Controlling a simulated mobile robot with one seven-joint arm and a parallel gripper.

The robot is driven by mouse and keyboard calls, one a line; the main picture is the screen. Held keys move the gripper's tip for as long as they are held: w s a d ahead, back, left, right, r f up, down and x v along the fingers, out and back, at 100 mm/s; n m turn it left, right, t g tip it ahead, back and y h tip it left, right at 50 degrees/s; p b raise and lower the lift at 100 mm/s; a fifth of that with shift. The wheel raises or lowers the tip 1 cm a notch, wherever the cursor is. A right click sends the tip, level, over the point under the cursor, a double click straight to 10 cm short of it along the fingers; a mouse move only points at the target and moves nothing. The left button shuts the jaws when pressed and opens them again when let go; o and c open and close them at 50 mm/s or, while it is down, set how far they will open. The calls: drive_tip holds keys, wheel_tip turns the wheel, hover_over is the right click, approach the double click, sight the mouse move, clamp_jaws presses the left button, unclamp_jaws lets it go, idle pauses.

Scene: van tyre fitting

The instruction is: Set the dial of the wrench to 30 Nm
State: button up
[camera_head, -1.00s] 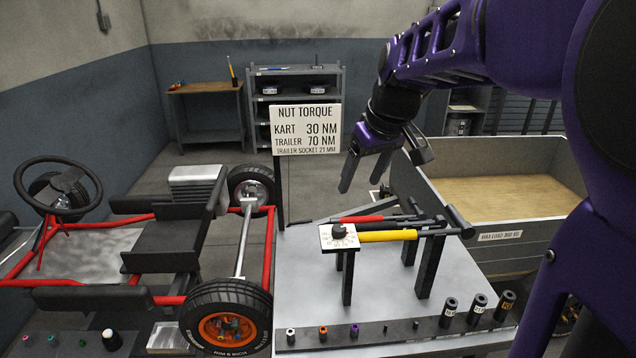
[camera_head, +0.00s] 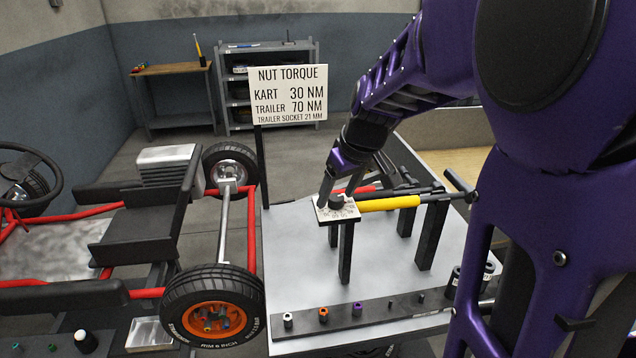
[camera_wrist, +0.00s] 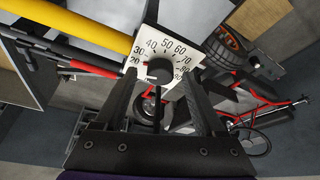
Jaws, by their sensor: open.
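The torque wrench with a yellow handle (camera_head: 390,203) lies level across black stands on the grey table. Its white dial plate (camera_head: 348,213) is at the left end, with a black knob (camera_head: 336,201) on it. In the wrist view the knob (camera_wrist: 160,70) sits between my open fingers, and the plate's scale (camera_wrist: 178,48) shows numbers from 20 up past 80. My gripper (camera_head: 328,188) is over the dial, pointing down; it also shows in the wrist view (camera_wrist: 160,98). I cannot tell whether the fingers touch the knob, nor which number it points at.
A sign (camera_head: 288,95) reads kart 30 Nm, trailer 70 Nm. A red-handled wrench (camera_head: 362,190) lies behind the yellow one. A socket rail (camera_head: 385,315) runs along the table's front edge. The kart's orange-rimmed wheel (camera_head: 212,312) is at the left.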

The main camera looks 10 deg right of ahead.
clamp_jaws()
idle(0.5)
drive_tip(key=shift+m, duration=0.3)
drive_tip(key=shift+a+m+t+h+p, duration=0.1)
drive_tip(key=shift+m+t+h+p, duration=0.3)
drive_tip(key=shift+m+p, duration=0.65)
drive_tip(key=shift+m+h, duration=0.6)
drive_tip(key=shift+m, duration=0.95)
unclamp_jaws()
